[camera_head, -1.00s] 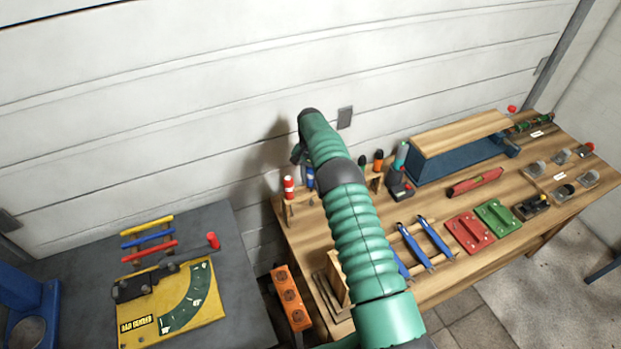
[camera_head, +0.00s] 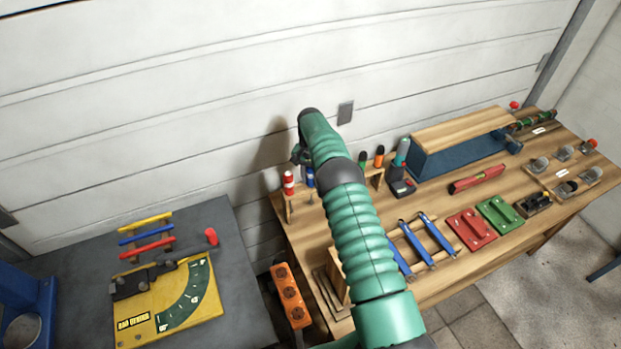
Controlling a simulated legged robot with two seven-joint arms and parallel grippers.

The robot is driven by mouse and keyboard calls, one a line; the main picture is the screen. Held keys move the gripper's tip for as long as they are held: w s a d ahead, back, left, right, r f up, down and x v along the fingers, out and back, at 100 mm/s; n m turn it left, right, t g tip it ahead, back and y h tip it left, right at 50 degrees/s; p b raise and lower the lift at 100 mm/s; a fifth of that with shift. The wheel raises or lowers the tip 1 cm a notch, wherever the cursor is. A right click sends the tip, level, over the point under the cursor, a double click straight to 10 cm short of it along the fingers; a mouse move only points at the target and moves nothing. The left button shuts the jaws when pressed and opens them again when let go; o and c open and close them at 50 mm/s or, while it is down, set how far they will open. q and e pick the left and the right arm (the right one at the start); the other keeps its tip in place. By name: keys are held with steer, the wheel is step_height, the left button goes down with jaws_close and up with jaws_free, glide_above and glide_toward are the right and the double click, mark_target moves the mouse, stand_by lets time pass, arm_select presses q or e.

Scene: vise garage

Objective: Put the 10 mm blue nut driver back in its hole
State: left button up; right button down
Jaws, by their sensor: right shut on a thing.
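My right arm reaches up across the workbench, and its gripper (camera_head: 301,157) is at the wooden driver rack, mostly hidden behind my wrist. It is shut on the blue nut driver (camera_head: 310,178), whose blue handle shows just below the gripper. The wooden rack (camera_head: 289,207) stands at the bench's back left edge. A red-handled driver (camera_head: 288,183) stands in it to the left of the blue one. I cannot tell whether the blue driver's shaft is in its hole. My left gripper is not in view.
Green (camera_head: 362,160) and orange (camera_head: 379,157) drivers stand at the rack's right end, beside a dark tool (camera_head: 401,180). Blue-handled tools (camera_head: 438,235) and red (camera_head: 470,230) and green (camera_head: 499,214) blocks lie to the right. A yellow bar bender (camera_head: 165,305) sits on the grey table.

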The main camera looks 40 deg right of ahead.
steer(key=shift+f+b, duration=0.3)
stand_by(0.4)
steer(key=c, duration=1)
jaws_free()
steer(key=o, duration=0.3)
steer(key=shift+r+p, duration=1.8)
steer(key=shift+r, duration=1.75)
